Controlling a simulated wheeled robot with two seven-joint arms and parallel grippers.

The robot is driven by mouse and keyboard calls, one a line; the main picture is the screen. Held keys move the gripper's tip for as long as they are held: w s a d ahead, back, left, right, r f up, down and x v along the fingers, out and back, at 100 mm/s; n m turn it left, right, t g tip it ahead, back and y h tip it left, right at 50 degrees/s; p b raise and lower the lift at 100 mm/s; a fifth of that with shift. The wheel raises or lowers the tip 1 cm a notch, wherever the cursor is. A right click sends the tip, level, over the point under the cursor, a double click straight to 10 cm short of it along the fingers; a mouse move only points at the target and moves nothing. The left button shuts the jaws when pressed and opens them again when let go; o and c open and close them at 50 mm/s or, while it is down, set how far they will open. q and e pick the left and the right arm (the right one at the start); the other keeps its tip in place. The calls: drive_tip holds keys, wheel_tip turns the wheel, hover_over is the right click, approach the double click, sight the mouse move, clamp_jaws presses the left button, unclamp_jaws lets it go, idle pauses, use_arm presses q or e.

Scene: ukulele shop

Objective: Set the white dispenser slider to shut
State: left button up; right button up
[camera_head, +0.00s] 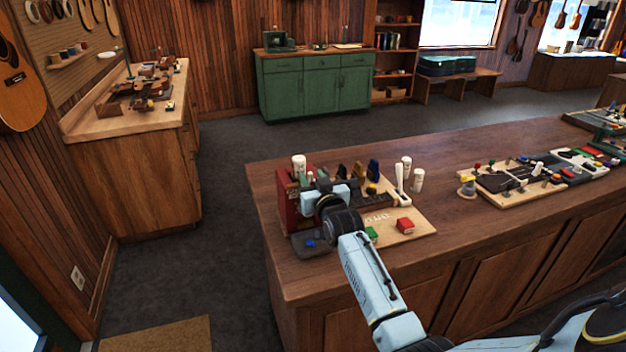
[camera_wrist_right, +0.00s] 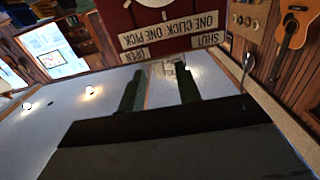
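The red dispenser (camera_head: 287,206) stands at the left end of a wooden board on the counter. In the right wrist view its red face (camera_wrist_right: 118,18) shows upside down, with pale labels reading OPEN (camera_wrist_right: 136,55), SHUT (camera_wrist_right: 209,39) and ONE CLICK ONE PICK. My right gripper (camera_head: 306,186) is at the dispenser's right side in the head view. In the wrist view its two dark fingers (camera_wrist_right: 160,72) are apart, pointing at the label area. A small pale shape shows between them; I cannot tell whether it is the white slider, or its setting. My left gripper is out of view.
A second loaded board (camera_head: 478,187) lies further right. Bare counter (camera_head: 455,245) separates the boards.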

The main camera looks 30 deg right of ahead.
clamp_jaws()
drive_tip(key=shift+a, duration=0.1)
drive_tip(key=a, duration=0.1)
drive_tip(key=w+a, duration=0.1)
drive_tip(key=a, duration=0.1)
drive_tip(key=shift+a, duration=0.25)
unclamp_jaws()
drive_tip(key=shift+a, duration=0.2)
drive_tip(key=shift+d, duration=0.1)
